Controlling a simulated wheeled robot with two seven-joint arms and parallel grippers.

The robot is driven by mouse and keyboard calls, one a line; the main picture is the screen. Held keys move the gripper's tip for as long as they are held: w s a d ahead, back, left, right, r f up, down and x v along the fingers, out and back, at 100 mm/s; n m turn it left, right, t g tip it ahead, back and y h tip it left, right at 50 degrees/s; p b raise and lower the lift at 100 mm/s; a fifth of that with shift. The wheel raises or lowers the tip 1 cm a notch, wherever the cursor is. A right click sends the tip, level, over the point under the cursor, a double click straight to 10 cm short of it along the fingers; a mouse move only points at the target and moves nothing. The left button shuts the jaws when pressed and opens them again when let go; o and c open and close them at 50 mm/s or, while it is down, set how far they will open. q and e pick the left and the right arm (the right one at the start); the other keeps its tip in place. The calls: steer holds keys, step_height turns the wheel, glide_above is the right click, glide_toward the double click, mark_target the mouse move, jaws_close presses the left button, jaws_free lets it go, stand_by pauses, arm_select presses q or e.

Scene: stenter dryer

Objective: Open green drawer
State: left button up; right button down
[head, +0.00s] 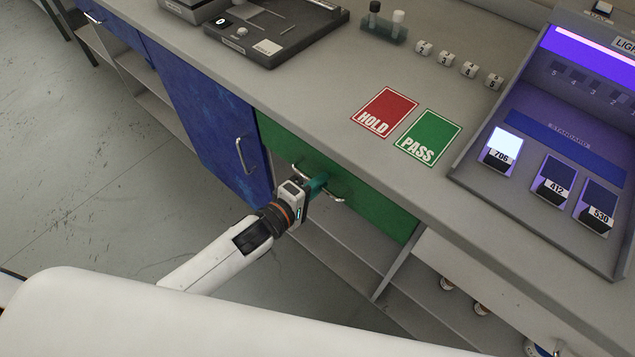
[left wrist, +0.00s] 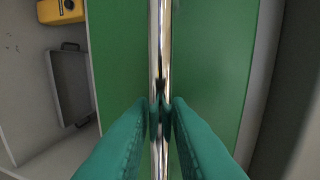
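The green drawer (head: 375,207) sits under the counter edge, its front close below the worktop; it looks shut. Its metal bar handle (head: 338,200) runs along the front. My left gripper (head: 318,184) is at the middle of this handle. In the left wrist view the green drawer front (left wrist: 215,60) fills the middle and the chrome handle (left wrist: 160,45) runs up the picture. The teal fingertips of my left gripper (left wrist: 161,112) close on the handle from both sides. My right gripper is not in view.
A blue cabinet door (head: 215,125) with its own handle stands left of the drawer. Open shelves (head: 345,255) lie below. On the worktop are a red HOLD card (head: 384,112), a green PASS card (head: 429,137) and a light booth (head: 520,120). The floor at left is clear.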

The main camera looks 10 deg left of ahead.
arm_select(q)
jaws_close()
steer(key=f+p+v, duration=0.2)
steer(key=p+v, duration=0.2)
steer(key=v, duration=0.8)
steer(key=s+f+p+v, duration=0.1)
steer(key=f+p+v, duration=0.2)
steer(key=v, duration=1)
steer(key=shift+s+a+p, duration=0.2)
steer(key=shift+a+p, duration=0.1)
steer(key=shift+p, duration=0.75)
steer(key=shift+f, duration=0.1)
jaws_free()
